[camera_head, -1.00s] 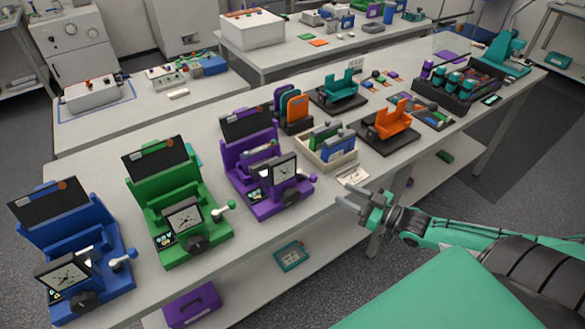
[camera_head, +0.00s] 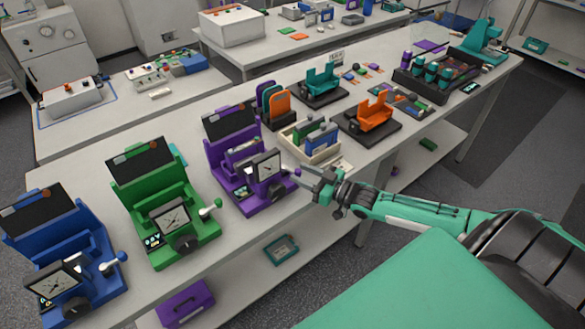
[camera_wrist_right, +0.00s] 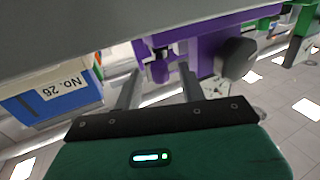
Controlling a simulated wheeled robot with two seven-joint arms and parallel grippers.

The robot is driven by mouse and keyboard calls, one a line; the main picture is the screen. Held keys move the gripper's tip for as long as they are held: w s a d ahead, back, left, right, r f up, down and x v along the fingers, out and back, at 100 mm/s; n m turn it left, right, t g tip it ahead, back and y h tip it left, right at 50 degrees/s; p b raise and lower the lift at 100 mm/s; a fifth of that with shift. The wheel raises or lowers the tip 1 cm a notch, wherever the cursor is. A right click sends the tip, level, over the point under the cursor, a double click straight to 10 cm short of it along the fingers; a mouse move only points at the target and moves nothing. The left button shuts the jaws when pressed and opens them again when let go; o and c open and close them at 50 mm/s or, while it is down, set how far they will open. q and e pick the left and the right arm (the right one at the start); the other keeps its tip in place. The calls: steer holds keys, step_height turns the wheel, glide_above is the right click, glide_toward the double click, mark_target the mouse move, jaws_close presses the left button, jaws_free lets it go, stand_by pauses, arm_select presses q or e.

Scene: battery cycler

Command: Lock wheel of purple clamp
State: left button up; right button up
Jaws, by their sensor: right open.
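The purple clamp (camera_head: 222,172) stands on the bench near its front edge. Its front carries a square dial (camera_head: 264,167) and a black wheel (camera_head: 277,189). My right gripper (camera_head: 305,180) is open beside the clamp's right side, its fingers pointing at it. In the right wrist view, the clamp's purple body (camera_wrist_right: 200,50) lies beyond the open fingers (camera_wrist_right: 158,80), with the black wheel (camera_wrist_right: 237,58) to the right of them. A small purple part (camera_wrist_right: 160,72) shows between the fingertips; contact cannot be told. My left gripper is out of view.
A green clamp (camera_head: 178,195) and a blue clamp (camera_head: 85,240) stand to the left. A pale bin (camera_head: 310,150) with a blue box labelled No. 26 (camera_wrist_right: 45,98) sits close behind the gripper. Free floor lies in front of the bench.

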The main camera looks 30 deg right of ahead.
mark_target(292, 168)
steer(key=shift+p+x, duration=0.3)
steer(key=shift+x, duration=1.7)
